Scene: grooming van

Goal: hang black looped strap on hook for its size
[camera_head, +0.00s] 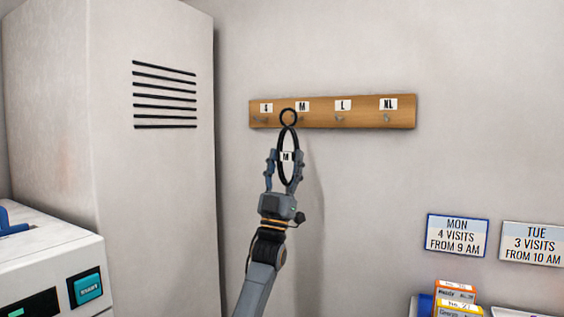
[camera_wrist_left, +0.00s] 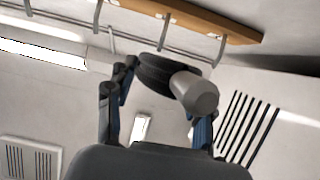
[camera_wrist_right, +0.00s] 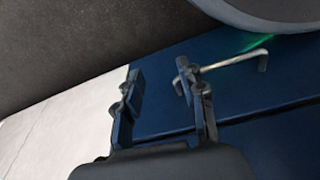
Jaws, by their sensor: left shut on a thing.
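A black looped strap (camera_head: 281,140) has a small ring at its top and a white tag marked M. My left gripper (camera_head: 285,160) is shut on its larger loop and holds it upright in front of the hook board (camera_head: 363,112). The board has hooks under labels S, M, L and XL. The ring overlaps the board between the S and M labels; I cannot tell whether it touches a hook. In the left wrist view the strap (camera_wrist_left: 153,68) shows as a dark band below the hooks. My right gripper (camera_wrist_right: 160,80) is open and empty.
A tall pale cabinet (camera_head: 160,190) with vent slots stands left of the board. A machine with a teal button (camera_head: 88,288) is at lower left. Wall signs (camera_head: 457,235) and small boxes (camera_head: 456,291) are at lower right. A metal handle (camera_wrist_right: 235,62) on a blue front is near my right gripper.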

